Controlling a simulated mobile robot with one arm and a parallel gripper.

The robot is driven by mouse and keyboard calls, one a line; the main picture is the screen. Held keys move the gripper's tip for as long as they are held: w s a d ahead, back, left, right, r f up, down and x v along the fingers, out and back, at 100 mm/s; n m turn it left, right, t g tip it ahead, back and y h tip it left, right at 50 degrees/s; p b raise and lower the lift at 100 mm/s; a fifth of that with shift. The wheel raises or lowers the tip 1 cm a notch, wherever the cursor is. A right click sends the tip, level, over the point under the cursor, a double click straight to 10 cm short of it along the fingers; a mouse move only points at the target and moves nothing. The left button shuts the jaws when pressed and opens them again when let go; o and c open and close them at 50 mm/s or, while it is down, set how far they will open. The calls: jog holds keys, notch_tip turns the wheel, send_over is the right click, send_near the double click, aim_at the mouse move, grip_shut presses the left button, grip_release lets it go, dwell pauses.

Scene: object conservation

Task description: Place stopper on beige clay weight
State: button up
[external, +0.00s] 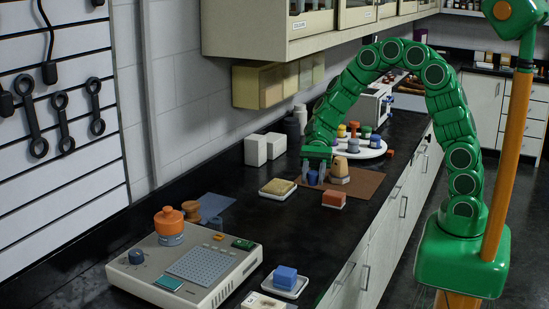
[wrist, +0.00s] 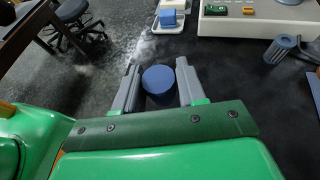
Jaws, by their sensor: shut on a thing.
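My gripper (external: 315,172) is shut on a small blue cylinder (wrist: 159,80), which may be the stopper. In the wrist view the cylinder's round flat top shows between the two grey fingers. In the external view the blue cylinder (external: 312,178) shows low between the fingers, near the brown mat; I cannot tell if it touches the surface. A beige, rounded piece (external: 340,168), likely the beige clay weight, stands upright on the mat, just right of my gripper. Its side nearest my gripper is partly hidden.
The brown mat (external: 364,184) lies on the black counter. A red block (external: 333,198) on a dish and a yellowish block (external: 277,186) on a dish are nearby. A white round stand (external: 372,153) with several coloured pieces is behind.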

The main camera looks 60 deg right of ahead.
jog(key=s+d+r+m+t, duration=0.3)
jog(key=d, duration=0.7)
jog(key=s+d+r+m+t, duration=0.2)
jog(key=s+d+r+t, duration=0.15)
jog(key=d, duration=0.75)
jog(key=s+d+r+m+t, duration=0.2)
jog(key=s+d+m+t, duration=0.15)
jog(key=d, duration=0.65)
jog(key=g, duration=0.1)
send_over(340, 158)
jog(key=s, duration=0.2)
jog(key=shift+n, duration=0.35)
jog(key=f, duration=0.8)
jog(key=shift+w, duration=0.25)
jog(key=shift+w+d+f, duration=0.15)
jog(key=shift+w+f, duration=0.65)
jog(key=shift+f, duration=0.3)
jog(key=shift+f+h, duration=0.3)
jog(key=shift+f, duration=1)
jog(key=o, duration=1)
jog(key=shift+o, duration=0.2)
